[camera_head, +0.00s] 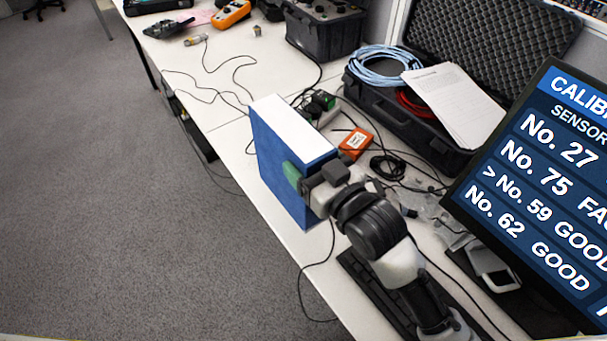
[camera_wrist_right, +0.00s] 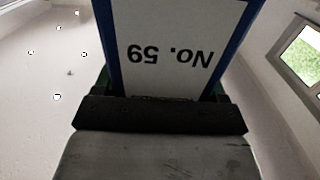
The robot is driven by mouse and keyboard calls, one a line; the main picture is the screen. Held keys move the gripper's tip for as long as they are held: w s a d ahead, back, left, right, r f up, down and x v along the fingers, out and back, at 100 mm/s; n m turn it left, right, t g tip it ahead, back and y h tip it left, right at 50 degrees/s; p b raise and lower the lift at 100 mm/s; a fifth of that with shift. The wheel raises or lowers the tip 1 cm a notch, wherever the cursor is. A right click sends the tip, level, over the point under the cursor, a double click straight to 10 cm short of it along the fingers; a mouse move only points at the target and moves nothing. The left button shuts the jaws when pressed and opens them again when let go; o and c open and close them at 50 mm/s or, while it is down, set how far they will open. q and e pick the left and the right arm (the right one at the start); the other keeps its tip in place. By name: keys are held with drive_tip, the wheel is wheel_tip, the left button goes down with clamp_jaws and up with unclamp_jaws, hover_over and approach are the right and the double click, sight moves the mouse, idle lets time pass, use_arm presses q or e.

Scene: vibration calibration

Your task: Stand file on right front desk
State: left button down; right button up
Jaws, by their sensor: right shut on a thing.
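A blue file (camera_head: 283,160) with a white top face is upright near the front edge of the white desk (camera_head: 226,137) in the head view. My right gripper (camera_head: 308,182) is shut on the file from its right side. In the right wrist view the file (camera_wrist_right: 170,45) fills the space between the fingers, and its white label reads "No. 59" upside down. I cannot tell whether the file's bottom touches the desk. My left gripper is not in view.
A monitor (camera_head: 550,190) listing sensor numbers stands at the right. An open black case (camera_head: 395,112) holds cables and papers. An orange box (camera_head: 355,143), loose black cables and a keyboard (camera_head: 365,290) lie close to the file. Grey carpet (camera_head: 110,200) lies left of the desk.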

drive_tip(key=shift+w+a+f, duration=0.2)
drive_tip(key=shift+f, duration=0.6)
drive_tip(key=shift+w+a+f, duration=0.15)
drive_tip(key=shift+f, duration=0.65)
drive_tip(key=shift+w+a+f, duration=0.2)
drive_tip(key=shift+f, duration=0.7)
drive_tip(key=o, duration=1.8)
drive_tip(key=shift+f, duration=0.15)
drive_tip(key=shift+c, duration=0.2)
drive_tip(key=p+v, duration=0.3)
drive_tip(key=v, duration=0.9)
drive_tip(key=shift+r, duration=0.2)
